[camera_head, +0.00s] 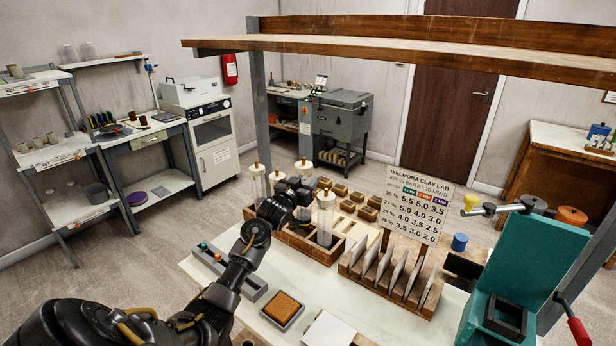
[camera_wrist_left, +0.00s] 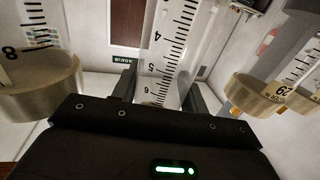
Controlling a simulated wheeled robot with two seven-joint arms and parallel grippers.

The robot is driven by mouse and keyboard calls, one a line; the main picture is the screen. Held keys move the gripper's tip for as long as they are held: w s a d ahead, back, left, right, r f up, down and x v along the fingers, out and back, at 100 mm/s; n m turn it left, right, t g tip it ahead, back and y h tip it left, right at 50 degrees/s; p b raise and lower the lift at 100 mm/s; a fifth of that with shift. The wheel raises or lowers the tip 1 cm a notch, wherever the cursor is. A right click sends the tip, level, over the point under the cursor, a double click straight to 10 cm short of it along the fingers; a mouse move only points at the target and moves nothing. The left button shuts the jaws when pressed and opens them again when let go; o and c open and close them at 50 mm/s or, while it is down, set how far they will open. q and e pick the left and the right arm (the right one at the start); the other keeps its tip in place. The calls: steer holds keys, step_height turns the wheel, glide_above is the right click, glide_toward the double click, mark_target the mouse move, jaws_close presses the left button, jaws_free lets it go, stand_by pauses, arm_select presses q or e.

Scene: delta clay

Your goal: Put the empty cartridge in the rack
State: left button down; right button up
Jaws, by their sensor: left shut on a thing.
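My left gripper (camera_head: 312,194) is at the wooden rack (camera_head: 290,237), shut on a clear cartridge (camera_head: 325,222) with a tan collar. The cartridge is upright at the rack's right part; I cannot tell whether its lower end rests in the rack or hangs just above. In the left wrist view the cartridge (camera_wrist_left: 168,50), with black scale marks, stands between the two fingers. No clay shows in the part seen there. Other clear cartridges (camera_head: 257,182) stand at the rack's back and left. My right gripper is not in view.
A slotted wooden holder with upright slabs (camera_head: 392,275) and a printed sign (camera_head: 418,205) stand right of the rack. A teal press (camera_head: 515,265) with a red-handled lever is at far right. A grey tray with a brown block (camera_head: 283,308) lies in front. A wooden shelf (camera_head: 400,50) overhangs.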

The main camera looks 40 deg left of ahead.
arm_select(q)
steer(key=shift+w+d, duration=0.15)
steer(key=shift+s+a+r, duration=0.2)
steer(key=shift+s+r, duration=0.1)
steer(key=shift+s, duration=0.3)
steer(key=shift+a+f+b, duration=0.2)
steer(key=shift+f+b, duration=2.75)
steer(key=shift+f, duration=0.65)
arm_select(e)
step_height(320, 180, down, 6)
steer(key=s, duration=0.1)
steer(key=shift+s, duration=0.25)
arm_select(q)
steer(key=shift+s+p, duration=0.2)
steer(key=shift+p, duration=0.15)
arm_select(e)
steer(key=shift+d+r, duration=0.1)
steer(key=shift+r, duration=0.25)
arm_select(q)
steer(key=shift+f, duration=0.1)
steer(key=c, duration=0.7)
jaws_free()
